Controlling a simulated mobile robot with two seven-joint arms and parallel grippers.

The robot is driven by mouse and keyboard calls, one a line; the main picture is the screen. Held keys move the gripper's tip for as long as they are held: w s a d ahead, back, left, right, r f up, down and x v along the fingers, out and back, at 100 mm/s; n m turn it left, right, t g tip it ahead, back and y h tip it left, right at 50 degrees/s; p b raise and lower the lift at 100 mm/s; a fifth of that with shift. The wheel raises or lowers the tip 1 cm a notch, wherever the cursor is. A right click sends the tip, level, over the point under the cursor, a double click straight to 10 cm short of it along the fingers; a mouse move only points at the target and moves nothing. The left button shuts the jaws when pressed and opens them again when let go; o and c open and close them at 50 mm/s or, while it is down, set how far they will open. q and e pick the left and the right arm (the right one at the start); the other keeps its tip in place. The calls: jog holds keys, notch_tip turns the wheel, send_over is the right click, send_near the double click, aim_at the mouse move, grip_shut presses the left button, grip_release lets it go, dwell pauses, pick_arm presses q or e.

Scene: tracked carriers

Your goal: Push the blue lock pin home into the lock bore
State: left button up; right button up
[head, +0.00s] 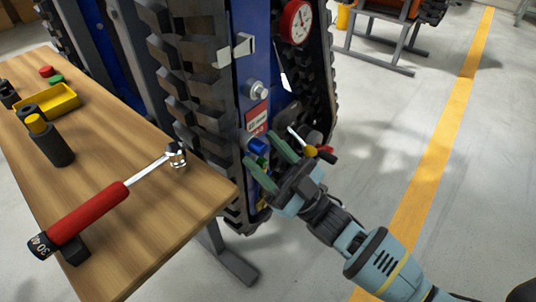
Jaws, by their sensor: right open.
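The blue lock pin (258,146) shows as a short blue cylinder low on the blue end face of the tracked carrier (255,80). The lock bore is hidden behind the pin and my gripper, so I cannot tell how deep the pin sits. My right gripper (262,149) comes in from the lower right with its green fingers open. The fingertips are on either side of the blue pin or just in front of it; I cannot tell if they touch it. My left gripper is out of view.
A wooden bench (130,230) at left holds a red-handled torque wrench (90,212), a yellow tray (60,100) and dark cylinders.

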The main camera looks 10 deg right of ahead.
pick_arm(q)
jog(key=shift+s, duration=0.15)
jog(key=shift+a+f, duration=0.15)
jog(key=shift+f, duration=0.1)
pick_arm(e)
jog(key=v, duration=0.7)
jog(key=shift+s+d+f, duration=0.15)
jog(key=shift+d+f, duration=0.1)
jog(key=shift+f, duration=0.05)
jog(key=shift+c, duration=0.3)
